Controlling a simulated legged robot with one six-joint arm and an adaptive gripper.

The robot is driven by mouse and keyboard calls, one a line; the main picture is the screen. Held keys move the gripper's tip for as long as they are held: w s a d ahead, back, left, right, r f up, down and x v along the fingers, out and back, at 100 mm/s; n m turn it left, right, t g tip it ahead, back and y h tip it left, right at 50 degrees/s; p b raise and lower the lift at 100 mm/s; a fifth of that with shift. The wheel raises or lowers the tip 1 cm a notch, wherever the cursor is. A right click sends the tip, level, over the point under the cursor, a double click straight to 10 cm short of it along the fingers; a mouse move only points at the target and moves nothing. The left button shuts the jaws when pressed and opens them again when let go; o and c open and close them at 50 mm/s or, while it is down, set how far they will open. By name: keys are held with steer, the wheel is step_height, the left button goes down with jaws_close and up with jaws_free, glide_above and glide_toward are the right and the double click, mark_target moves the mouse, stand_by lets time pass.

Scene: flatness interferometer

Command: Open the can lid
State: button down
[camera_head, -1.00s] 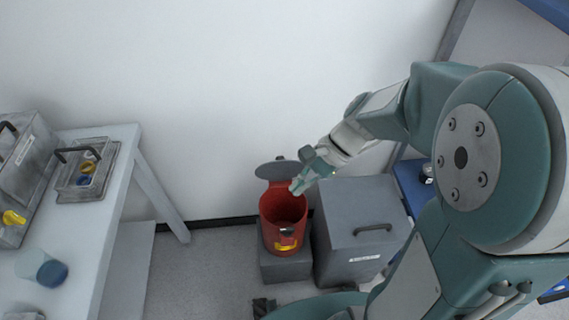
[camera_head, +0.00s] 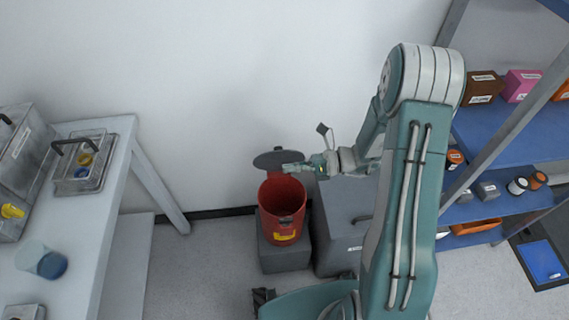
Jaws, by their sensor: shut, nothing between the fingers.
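The red can (camera_head: 282,212) stands on a grey block (camera_head: 284,258) against the wall. Its grey round lid (camera_head: 278,158) is raised at the back, tilted up toward the wall, and the can's mouth is uncovered. A yellow label shows on the can's front. My gripper (camera_head: 287,168) is shut and empty. It points left above the can's back rim, in front of the lid's right lower part. I cannot tell whether it touches the lid.
A grey box (camera_head: 338,240) stands right of the can, partly behind my arm. A table (camera_head: 98,225) with trays and a blue-bottomed cup (camera_head: 42,262) is on the left. Blue shelves (camera_head: 508,140) with small boxes and jars are on the right. Floor is clear between table and can.

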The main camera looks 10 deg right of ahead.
steer(key=w+d+f+m+t, duration=0.35)
steer(key=f+m+t, duration=0.35)
steer(key=f+m, duration=0.25)
steer(key=m+t+h, duration=0.3)
steer(key=m+t, duration=0.4)
steer(key=m, duration=0.2)
glide_toward(277, 158)
steer(key=shift+n, duration=0.25)
steer(key=x, duration=0.6)
steer(key=shift+s+a+f, duration=0.1)
steer(key=shift+s+a, duration=0.25)
steer(key=shift+s, duration=0.05)
steer(key=shift+w, duration=0.65)
